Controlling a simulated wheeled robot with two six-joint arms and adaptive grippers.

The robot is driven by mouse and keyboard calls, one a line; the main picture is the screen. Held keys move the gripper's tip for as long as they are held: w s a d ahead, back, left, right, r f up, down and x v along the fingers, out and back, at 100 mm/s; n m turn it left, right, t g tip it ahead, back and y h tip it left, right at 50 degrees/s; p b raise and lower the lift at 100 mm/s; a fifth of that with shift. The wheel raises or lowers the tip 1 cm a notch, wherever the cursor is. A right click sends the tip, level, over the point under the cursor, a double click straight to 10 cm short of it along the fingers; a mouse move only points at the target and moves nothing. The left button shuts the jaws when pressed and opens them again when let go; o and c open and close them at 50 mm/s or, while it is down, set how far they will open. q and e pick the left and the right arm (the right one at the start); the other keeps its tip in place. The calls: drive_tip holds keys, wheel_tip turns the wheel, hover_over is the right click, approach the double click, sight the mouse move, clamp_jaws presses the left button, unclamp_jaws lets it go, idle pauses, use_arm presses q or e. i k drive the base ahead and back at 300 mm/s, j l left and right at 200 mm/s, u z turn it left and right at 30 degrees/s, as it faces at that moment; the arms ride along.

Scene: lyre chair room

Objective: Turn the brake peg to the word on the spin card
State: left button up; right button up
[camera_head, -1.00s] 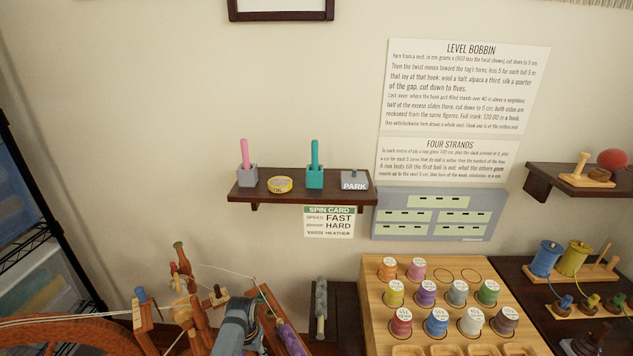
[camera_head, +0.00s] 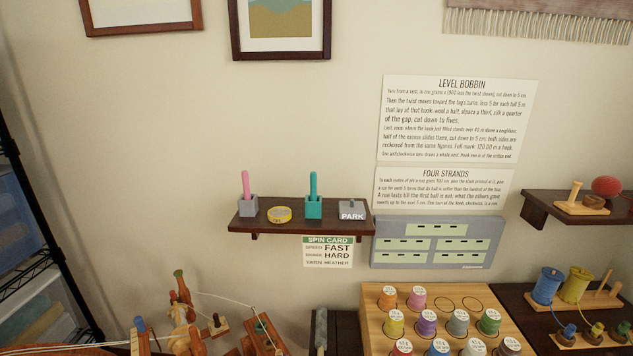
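The spin card (camera_head: 328,252) hangs on the wall under the small shelf. It reads speed FAST, brake HARD, yarn HEATHER. The spinning wheel's wooden upper parts (camera_head: 182,312) show at the bottom left, with a blue-topped post (camera_head: 140,325) and a block with a small dark green knob (camera_head: 260,328). I cannot tell which of these pegs is the brake peg, and no brake words are readable on the wheel. The wheel's lower part is cut off by the frame edge. Neither of my grippers is in view.
The dark shelf (camera_head: 290,224) holds a pink stick in a grey block (camera_head: 248,205), a yellow tin (camera_head: 279,214), a teal holder (camera_head: 314,206) and a grey PARK block (camera_head: 352,211). A wooden rack of yarn cones (camera_head: 372,300) stands right of the wheel. A wire rack is far left.

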sight(216, 316)
drive_tip(key=i+u, duration=0.15)
drive_tip(key=u, duration=0.3)
drive_tip(key=i+l+u, duration=0.1)
drive_tip(key=u, duration=0.4)
drive_tip(key=i, duration=0.05)
